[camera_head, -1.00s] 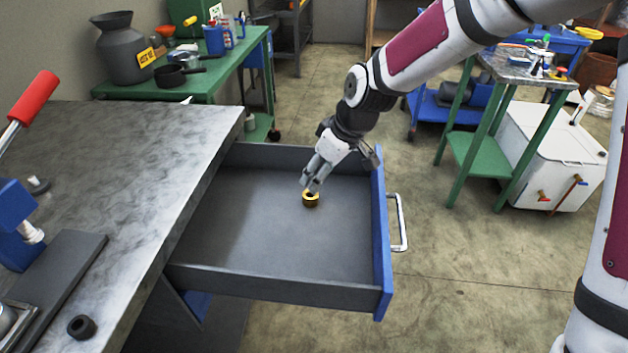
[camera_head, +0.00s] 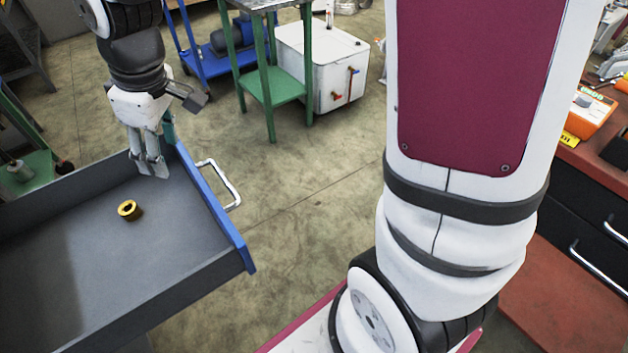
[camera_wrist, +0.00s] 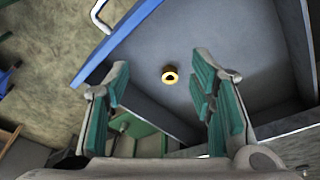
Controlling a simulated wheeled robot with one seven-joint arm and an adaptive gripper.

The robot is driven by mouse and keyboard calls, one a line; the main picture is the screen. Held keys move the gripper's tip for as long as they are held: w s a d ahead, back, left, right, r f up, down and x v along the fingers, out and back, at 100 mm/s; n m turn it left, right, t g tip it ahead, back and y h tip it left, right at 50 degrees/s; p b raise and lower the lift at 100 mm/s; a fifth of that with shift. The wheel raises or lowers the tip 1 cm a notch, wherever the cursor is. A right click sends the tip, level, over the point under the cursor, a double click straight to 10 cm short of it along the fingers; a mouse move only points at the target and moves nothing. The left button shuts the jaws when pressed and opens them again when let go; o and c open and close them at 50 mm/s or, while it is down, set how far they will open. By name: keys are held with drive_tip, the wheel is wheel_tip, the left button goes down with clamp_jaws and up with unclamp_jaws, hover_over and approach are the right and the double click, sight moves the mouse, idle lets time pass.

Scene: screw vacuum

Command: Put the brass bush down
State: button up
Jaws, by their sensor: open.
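The brass bush (camera_head: 130,210) is a small gold ring with a dark bore. It rests on the floor of the open grey drawer (camera_head: 150,285), with free floor around it. The bush also shows in the wrist view (camera_wrist: 169,75), beyond and between the fingers, touching neither. My gripper (camera_head: 152,168) is above the drawer, up and to the right of the bush in the head view, near the blue drawer front. In the wrist view my gripper (camera_wrist: 160,92) has its green-padded fingers spread apart with nothing between them.
The blue drawer front (camera_head: 215,205) carries a metal handle (camera_head: 222,183). A green stand (camera_head: 270,90) and a white chest (camera_head: 325,65) stand behind. A red-topped bench (camera_head: 590,185) is at the right. Bare floor lies right of the drawer.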

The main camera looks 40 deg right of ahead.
drive_tip(key=s+d+r+m, duration=0.2)
drive_tip(key=s+d+m, duration=0.1)
drive_tip(key=s, duration=0.6)
drive_tip(key=s+d+r+m+h, duration=0.1)
drive_tip(key=s+d, duration=0.4)
drive_tip(key=s, duration=0.5)
drive_tip(key=s+d+r+m+g, duration=0.1)
drive_tip(key=s+d+r+m, duration=0.2)
drive_tip(key=s, duration=0.6)
drive_tip(key=shift+s+d+r+m, duration=0.25)
drive_tip(key=shift+d+r+m, duration=0.05)
drive_tip(key=shift+d+m, duration=0.85)
wheel_tip(320, 180, up, 18)
drive_tip(key=t+p, duration=0.1)
drive_tip(key=p, duration=0.7)
drive_tip(key=t+p, duration=0.2)
drive_tip(key=p, duration=0.6)
drive_tip(key=shift+a+f, duration=0.1)
drive_tip(key=shift+f, duration=0.1)
drive_tip(key=shift+c, duration=0.2)
